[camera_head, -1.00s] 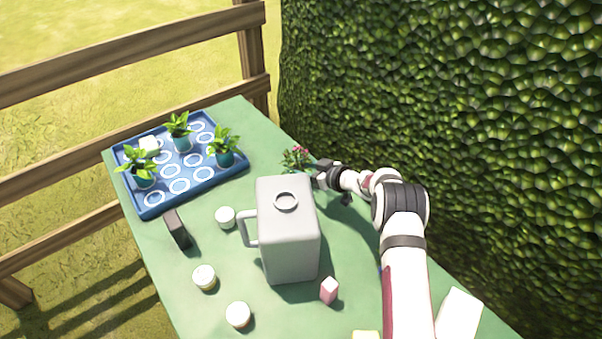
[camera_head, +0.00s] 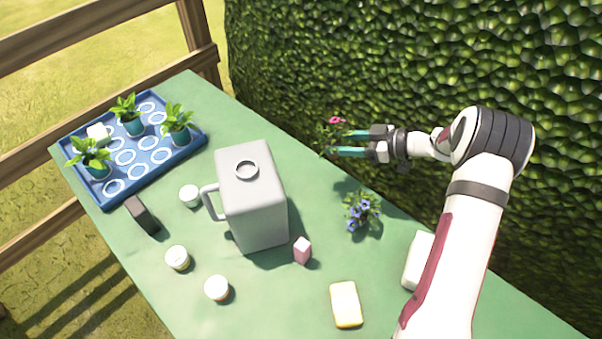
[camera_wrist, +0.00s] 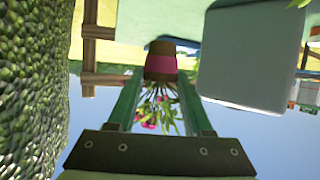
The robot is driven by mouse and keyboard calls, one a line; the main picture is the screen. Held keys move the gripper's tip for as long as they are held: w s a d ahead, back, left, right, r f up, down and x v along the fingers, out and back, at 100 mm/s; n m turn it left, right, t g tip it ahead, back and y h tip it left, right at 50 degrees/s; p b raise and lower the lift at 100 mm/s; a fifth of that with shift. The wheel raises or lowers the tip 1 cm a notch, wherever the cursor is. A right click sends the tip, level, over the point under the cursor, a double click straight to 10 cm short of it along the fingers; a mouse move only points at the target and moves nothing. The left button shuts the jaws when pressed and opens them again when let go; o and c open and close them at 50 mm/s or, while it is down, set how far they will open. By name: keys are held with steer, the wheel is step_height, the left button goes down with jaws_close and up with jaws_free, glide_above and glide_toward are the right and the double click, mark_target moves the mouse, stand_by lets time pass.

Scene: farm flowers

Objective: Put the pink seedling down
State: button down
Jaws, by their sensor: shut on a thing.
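The pink seedling (camera_head: 330,130), a leafy plant with pink flowers, is held in the air beyond the table's right edge, in front of the hedge. My gripper (camera_head: 346,143) has its teal fingers on either side of it. In the wrist view, upside down, the seedling's brown pot with a pink band (camera_wrist: 161,66) sits at the fingertips of my gripper (camera_wrist: 160,80), with leaves and pink flowers between the fingers. The blue tray (camera_head: 113,187) with white rings lies at the table's far left and holds several green seedlings (camera_head: 176,125).
A grey jug (camera_head: 262,215) stands mid-table; it also appears as a large pale block in the wrist view (camera_wrist: 247,60). A blue-flowered seedling (camera_head: 362,211), pink block (camera_head: 302,251), yellow-edged sponge (camera_head: 346,304), dark block (camera_head: 143,216) and white-topped jars (camera_head: 177,258) stand around.

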steer(key=s+d+n+g, duration=0.1)
steer(key=s+d, duration=0.2)
steer(key=s, duration=0.2)
steer(key=shift+y, duration=0.3)
steer(key=x, duration=0.4)
steer(key=f+x, duration=0.1)
steer(key=x, duration=0.3)
steer(key=f+x, duration=0.1)
steer(key=x, duration=0.3)
steer(key=shift+d, duration=0.25)
step_height(320, 180, down, 4)
steer(key=shift+w+a+f, duration=0.1)
steer(key=shift+w+a, duration=0.05)
steer(key=shift+a, duration=0.05)
steer(key=shift+f, duration=0.1)
steer(key=shift+c, duration=1.5)
jaws_free()
